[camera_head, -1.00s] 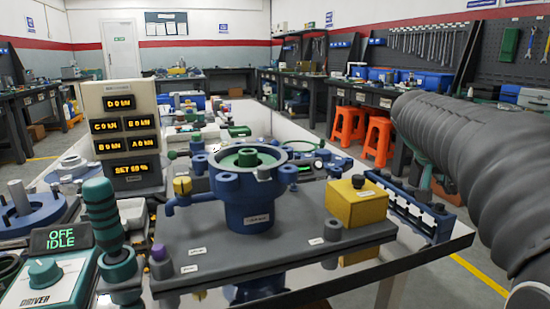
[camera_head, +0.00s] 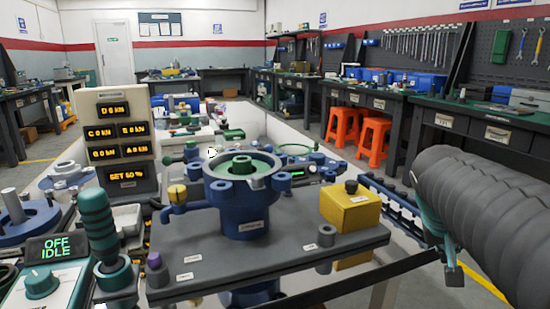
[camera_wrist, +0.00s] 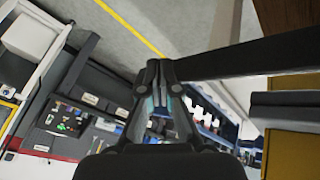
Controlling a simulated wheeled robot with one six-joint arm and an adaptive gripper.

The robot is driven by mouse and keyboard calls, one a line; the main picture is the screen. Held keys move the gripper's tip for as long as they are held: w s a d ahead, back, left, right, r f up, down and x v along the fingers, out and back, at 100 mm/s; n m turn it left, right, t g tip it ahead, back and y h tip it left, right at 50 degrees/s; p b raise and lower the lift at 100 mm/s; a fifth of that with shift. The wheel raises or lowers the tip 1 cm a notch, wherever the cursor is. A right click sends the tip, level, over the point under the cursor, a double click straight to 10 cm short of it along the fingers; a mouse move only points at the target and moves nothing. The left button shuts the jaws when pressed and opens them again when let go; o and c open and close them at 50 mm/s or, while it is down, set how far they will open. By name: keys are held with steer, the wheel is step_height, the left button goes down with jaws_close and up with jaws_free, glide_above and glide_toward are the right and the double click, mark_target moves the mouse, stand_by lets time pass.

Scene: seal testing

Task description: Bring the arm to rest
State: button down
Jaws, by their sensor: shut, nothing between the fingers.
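My arm, in a grey ribbed sleeve, comes in from the right edge of the head view. At its end a teal and dark part of my gripper (camera_head: 447,262) hangs over the table's right edge; its fingertips are not clear there. In the wrist view my gripper (camera_wrist: 158,75) shows with its two fingers together and nothing between them. It is apart from the blue valve body (camera_head: 240,190) on the grey plate (camera_head: 285,258), which stands to its left.
A yellow box (camera_head: 350,206) sits on the plate's right side. A display panel (camera_head: 117,140) and a driver box reading OFF IDLE (camera_head: 45,283) stand at left. Orange stools (camera_head: 375,140) are on the floor before the workbench (camera_head: 470,125). Open floor lies to the right.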

steer(key=s+a+f+n+y, duration=0.1)
steer(key=s+a+f, duration=0.1)
steer(key=a, duration=0.4)
steer(key=s+a+f+n+t+y, duration=0.1)
steer(key=s+a+f+y, duration=0.1)
steer(key=s+a, duration=0.3)
steer(key=s+a+f+n+t+y+p, duration=0.1)
steer(key=s+a+f+n+y, duration=0.1)
steer(key=s+a+f, duration=0.2)
steer(key=a, duration=0.2)
steer(key=shift+a, duration=0.4)
